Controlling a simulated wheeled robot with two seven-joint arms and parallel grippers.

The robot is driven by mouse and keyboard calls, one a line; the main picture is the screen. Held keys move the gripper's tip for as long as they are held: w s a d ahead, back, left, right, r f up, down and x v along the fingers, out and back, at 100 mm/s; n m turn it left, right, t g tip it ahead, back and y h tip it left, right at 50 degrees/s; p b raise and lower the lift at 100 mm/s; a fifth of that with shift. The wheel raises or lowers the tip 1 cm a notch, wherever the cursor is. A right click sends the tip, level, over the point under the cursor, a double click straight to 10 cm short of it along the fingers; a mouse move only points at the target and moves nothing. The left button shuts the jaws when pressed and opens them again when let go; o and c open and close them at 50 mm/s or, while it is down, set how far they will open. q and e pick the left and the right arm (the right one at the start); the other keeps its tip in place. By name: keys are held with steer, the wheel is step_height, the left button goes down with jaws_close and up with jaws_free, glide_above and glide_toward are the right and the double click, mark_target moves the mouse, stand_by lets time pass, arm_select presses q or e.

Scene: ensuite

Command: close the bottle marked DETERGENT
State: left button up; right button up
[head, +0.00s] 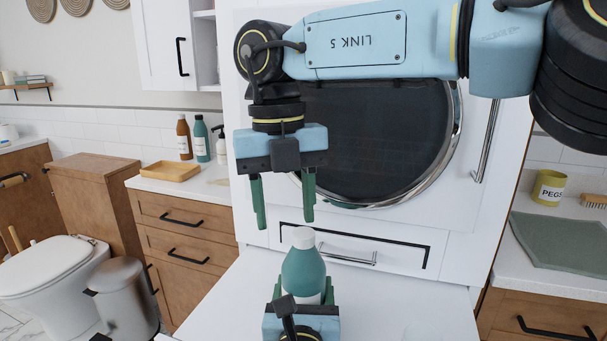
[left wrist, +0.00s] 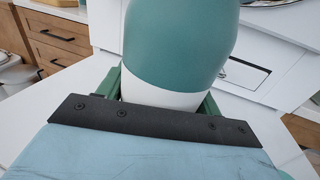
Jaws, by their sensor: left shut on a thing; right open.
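A teal bottle (head: 304,270) with a white cap on its top stands upright on the white surface in front of the washer. My left gripper (head: 304,294) is shut on the lower part of the bottle. In the left wrist view the bottle (left wrist: 180,45) fills the top middle, with a white band low down between the green fingers of my left gripper (left wrist: 162,98). No marking is readable on it. My right gripper (head: 283,207) is open and empty, pointing down, above and slightly left of the white cap (head: 303,238). I cannot tell whether the cap is fully tightened.
A washer with a dark round door (head: 375,140) stands behind. At the left are a wooden tray (head: 170,171), several bottles, a toilet (head: 50,268) and a bin (head: 124,295). A yellow PEGS tin (head: 548,188) and a green mat (head: 565,243) lie at the right.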

mark_target(304, 233)
steer(key=n, duration=0.6)
steer(key=w+d+r+n, duration=0.1)
steer(key=n, duration=0.6)
steer(key=r+n, duration=0.1)
steer(key=n, duration=0.5)
steer(key=shift+w+d+r+t, duration=0.15)
steer(key=shift+w+r+t, duration=0.05)
steer(key=shift+w+t, duration=0.1)
steer(key=n, duration=0.4)
steer(key=w+d+r+n, duration=0.1)
steer(key=n, duration=0.1)
steer(key=shift+d+y, duration=0.1)
steer(key=shift+y, duration=0.2)
steer(key=shift+f, duration=0.1)
steer(key=shift+f, duration=4)
